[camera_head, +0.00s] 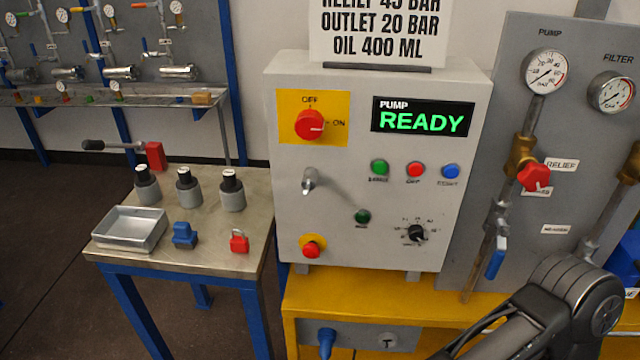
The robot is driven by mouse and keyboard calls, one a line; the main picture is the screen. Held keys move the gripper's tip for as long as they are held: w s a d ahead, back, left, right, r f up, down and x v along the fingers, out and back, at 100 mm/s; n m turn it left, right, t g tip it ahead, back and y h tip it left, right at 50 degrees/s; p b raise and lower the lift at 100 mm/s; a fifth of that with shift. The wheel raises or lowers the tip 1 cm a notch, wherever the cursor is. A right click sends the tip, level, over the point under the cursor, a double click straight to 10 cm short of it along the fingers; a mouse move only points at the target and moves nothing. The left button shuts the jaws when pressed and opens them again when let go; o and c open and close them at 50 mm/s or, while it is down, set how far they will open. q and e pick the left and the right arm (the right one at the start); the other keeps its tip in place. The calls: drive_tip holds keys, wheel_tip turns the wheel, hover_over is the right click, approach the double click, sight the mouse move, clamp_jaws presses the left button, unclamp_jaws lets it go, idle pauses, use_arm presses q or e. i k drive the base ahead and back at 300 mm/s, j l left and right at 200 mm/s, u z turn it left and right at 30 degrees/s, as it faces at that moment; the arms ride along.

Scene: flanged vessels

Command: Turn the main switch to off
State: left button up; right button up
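The main switch (309,124) is a round red knob on a yellow plate (340,107) at the upper left of the grey control box's front. OFF is printed above the knob and ON to its right. A small pale mark on the knob appears to point right, towards ON. No gripper touches the switch. A dark link of my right arm shows at the lower right, but its gripper is out of the picture. My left arm and gripper are not in view.
The control box (340,190) stands on a yellow bench (460,310), with a lit READY display (422,117), buttons and a lever (309,182). A gauge panel (500,100) with pipes stands right. A steel table (110,258) with bottles and a tray stands left.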

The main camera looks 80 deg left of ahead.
sight(309, 124)
drive_tip(key=u, duration=2.55)
